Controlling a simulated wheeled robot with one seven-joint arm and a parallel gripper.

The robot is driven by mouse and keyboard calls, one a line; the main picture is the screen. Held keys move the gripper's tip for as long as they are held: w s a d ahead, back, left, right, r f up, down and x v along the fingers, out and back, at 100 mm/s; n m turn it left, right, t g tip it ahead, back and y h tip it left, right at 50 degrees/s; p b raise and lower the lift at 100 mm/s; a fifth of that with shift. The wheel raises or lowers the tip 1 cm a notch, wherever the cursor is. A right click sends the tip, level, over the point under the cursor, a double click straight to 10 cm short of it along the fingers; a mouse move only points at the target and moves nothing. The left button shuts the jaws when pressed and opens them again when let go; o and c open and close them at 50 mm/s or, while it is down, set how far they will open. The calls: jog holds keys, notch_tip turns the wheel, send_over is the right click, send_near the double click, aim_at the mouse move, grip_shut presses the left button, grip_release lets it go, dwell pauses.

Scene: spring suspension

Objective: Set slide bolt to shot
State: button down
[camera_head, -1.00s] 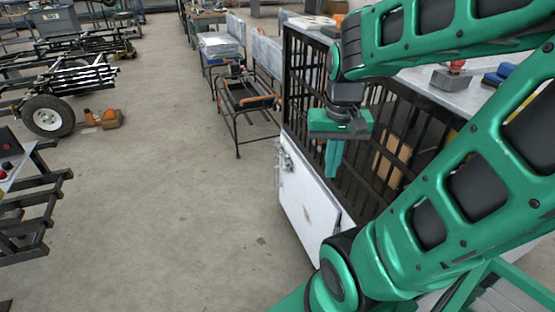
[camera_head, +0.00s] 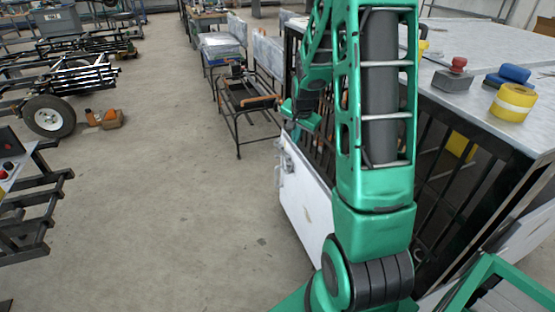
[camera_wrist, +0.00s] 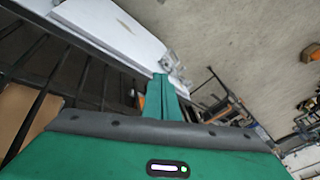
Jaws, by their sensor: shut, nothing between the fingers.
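The slide bolt (camera_head: 285,160) is a small pale metal fitting at the left edge of the white door panel (camera_head: 306,195), low on the barred cage. In the wrist view the bolt (camera_wrist: 172,64) shows on the white panel's edge, just beyond my fingertips. My gripper (camera_wrist: 160,82) is shut and empty, its green fingers together and pointing toward the bolt. In the head view my gripper (camera_head: 290,108) is partly hidden behind my arm, above the bolt. I cannot tell whether the fingertips touch it or how far the bolt is slid.
The dark barred cage (camera_head: 470,165) stands right, with a yellow tape roll (camera_head: 512,103) and a red-knobbed block (camera_head: 453,75) on its metal top. A black rack with orange handles (camera_head: 248,103) stands beyond.

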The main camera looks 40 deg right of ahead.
jog(key=w+d+f+m+t, duration=0.2)
jog(key=w+d+f+m, duration=0.1)
jog(key=w+f, duration=0.4)
jog(key=w+d+f+m+t, duration=0.1)
jog(key=w+d+f+m, duration=0.3)
jog(key=f, duration=0.9)
jog(key=w, duration=0.3)
jog(key=shift+w+m+t, duration=0.3)
jog(key=shift+t, duration=0.1)
jog(key=shift+d, duration=0.1)
send_near(277, 158)
jog(key=a+x, duration=0.1)
jog(key=x, duration=0.4)
jog(key=shift+w+d+f, duration=0.35)
jog(key=shift+d+f, duration=0.1)
jog(key=shift+d, duration=0.05)
jog(key=shift+w, duration=0.1)
